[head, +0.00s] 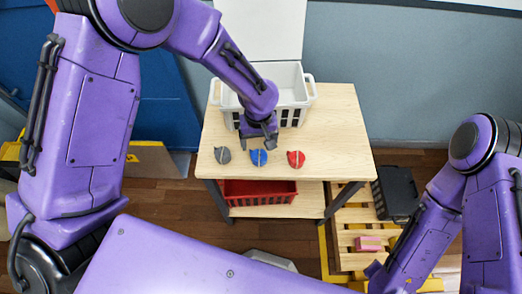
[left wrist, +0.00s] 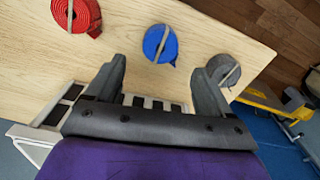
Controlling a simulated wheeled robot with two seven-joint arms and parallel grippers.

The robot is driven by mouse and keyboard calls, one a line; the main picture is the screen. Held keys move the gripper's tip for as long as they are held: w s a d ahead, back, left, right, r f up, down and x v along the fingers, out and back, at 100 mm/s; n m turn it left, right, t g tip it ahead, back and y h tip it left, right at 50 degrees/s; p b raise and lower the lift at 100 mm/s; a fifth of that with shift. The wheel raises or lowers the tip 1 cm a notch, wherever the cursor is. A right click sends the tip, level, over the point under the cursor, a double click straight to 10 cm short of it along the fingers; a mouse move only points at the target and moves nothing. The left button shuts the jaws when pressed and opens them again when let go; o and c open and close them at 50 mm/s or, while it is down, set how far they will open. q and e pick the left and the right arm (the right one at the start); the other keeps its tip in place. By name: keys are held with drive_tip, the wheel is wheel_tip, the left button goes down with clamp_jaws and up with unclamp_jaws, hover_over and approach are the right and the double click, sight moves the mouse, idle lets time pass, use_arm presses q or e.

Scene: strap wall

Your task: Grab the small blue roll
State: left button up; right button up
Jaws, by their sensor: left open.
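The small blue roll (head: 258,157) lies on the wooden table between a grey roll (head: 222,155) and a red roll (head: 296,159). A light band crosses it. My left gripper (head: 261,143) is open and empty, just behind the blue roll in the head view. In the left wrist view the blue roll (left wrist: 160,44) lies beyond and between the spread fingertips (left wrist: 158,72), with the red roll (left wrist: 77,14) to the left and the grey roll (left wrist: 222,70) near the right finger. The right arm shows at the right, but its gripper is out of view.
A white basket (head: 291,84) stands at the back of the wooden table (head: 342,120), behind my left gripper. A red crate (head: 258,197) sits on the shelf below. A black crate (head: 396,192) and a pink block (head: 368,243) are on a pallet at the right. The table's right side is clear.

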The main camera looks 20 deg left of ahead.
sight(259, 154)
use_arm(q)
drive_tip(key=shift+s+f, duration=0.25)
drive_tip(key=shift+f, duration=0.8)
wheel_tip(259, 154, down, 5)
drive_tip(key=shift+d+f+p, duration=0.1)
drive_tip(key=shift+f+p, duration=0.1)
drive_tip(key=shift+p, duration=0.8)
drive_tip(key=c, duration=1.1)
